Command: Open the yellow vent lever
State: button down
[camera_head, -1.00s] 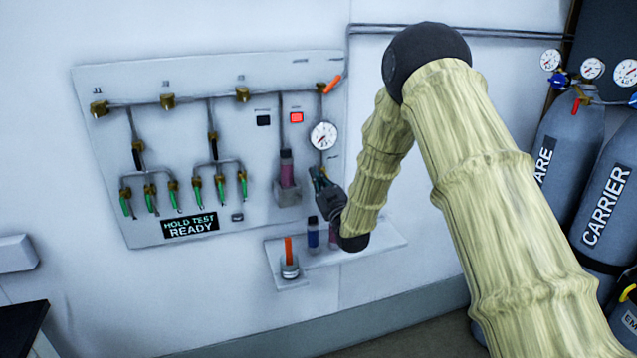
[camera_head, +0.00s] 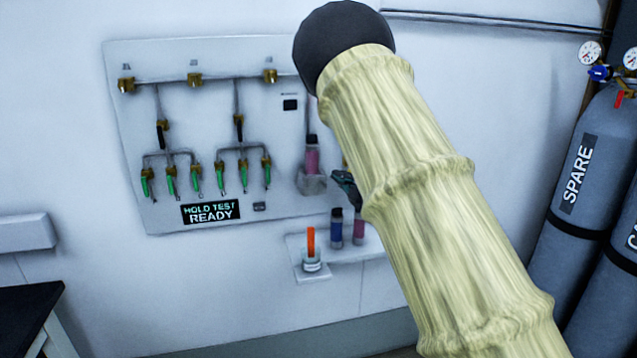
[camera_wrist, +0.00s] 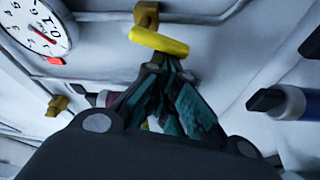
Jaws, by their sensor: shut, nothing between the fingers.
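The yellow vent lever (camera_wrist: 160,42) shows in the wrist view as a short bar on a brass valve body (camera_wrist: 146,14) on a pipe. It lies slightly slanted, just beyond my fingertips. My gripper (camera_wrist: 166,68) is shut with nothing between its fingers, and its tips are close under the lever; I cannot tell whether they touch it. In the head view, my gripper (camera_head: 345,185) is near the wall panel, mostly hidden behind my arm. The lever is hidden behind my arm there.
A gauge (camera_wrist: 36,28) is at the wrist view's upper left. The panel (camera_head: 285,190) carries green-handled valves (camera_head: 170,183) and a pink column (camera_head: 312,158). Below, a shelf (camera_head: 375,248) holds a blue vial (camera_head: 336,230), a pink vial and an orange stick (camera_head: 311,242) in a cup. Gas cylinders (camera_head: 575,190) stand right.

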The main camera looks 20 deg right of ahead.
jog(key=shift+s+d+f+n+g+b, duration=0.15)
jog(key=shift+d+f+n+b, duration=0.15)
jog(key=shift+n, duration=0.25)
jog(key=shift+w+d+f+n+g+b, duration=0.1)
jog(key=shift+f+n+g+b, duration=0.1)
jog(key=shift+n+b, duration=0.3)
jog(key=shift+s+d, duration=0.1)
jog(key=shift+s, duration=0.05)
jog(key=v, duration=1.1)
jog(key=shift+s, duration=0.4)
jog(key=shift+f, duration=0.1)
